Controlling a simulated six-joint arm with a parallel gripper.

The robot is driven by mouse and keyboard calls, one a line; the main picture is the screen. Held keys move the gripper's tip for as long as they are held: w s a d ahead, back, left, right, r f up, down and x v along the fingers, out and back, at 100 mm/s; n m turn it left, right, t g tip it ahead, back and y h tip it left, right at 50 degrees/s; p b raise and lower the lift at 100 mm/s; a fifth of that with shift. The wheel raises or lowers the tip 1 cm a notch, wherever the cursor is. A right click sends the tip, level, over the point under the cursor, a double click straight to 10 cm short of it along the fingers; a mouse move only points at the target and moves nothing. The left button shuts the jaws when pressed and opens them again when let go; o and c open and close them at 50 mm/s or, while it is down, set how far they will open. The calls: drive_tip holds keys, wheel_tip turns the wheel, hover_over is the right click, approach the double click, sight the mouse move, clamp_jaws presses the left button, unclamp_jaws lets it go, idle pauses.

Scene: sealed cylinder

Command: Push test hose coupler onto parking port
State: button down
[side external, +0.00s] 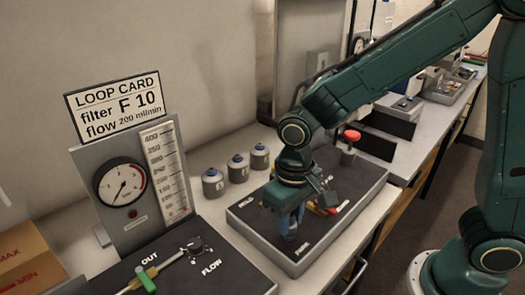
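My gripper (288,215) points down over the grey-framed dark panel (345,213) in the middle of the bench. Something blue shows at its fingertips, low over the panel; I cannot tell whether this is the hose coupler or part of the fingers. Whether the fingers are open or shut is too small to see. A label that seems to read "PARK" is on the panel just below the gripper. The parking port is not clearly visible and may be hidden by the gripper. Red and yellow parts (325,208) lie just right of the gripper.
A red knob (352,136) stands at the panel's back. Several grey canisters (237,168) line the wall side. At left are a gauge stand (123,184), a loop card (118,104), and a dark board (225,278) with a green-handled valve (146,281).

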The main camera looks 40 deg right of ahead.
drive_tip(key=c, duration=1.1)
unclamp_jaws()
drive_tip(key=shift+o, duration=0.2)
drive_tip(key=shift+r, duration=0.2)
wheel_tip(320, 180, up, 14)
drive_tip(key=shift+f, duration=0.25)
drive_tip(key=shift+d, duration=0.1)
drive_tip(key=s+d+r+t, duration=0.1)
drive_tip(key=s+d+t, duration=0.4)
drive_tip(key=s+d, duration=0.7)
drive_tip(key=shift+s+d+t, duration=0.3)
drive_tip(key=shift+s+d, duration=0.05)
drive_tip(key=shift+d, duration=0.55)
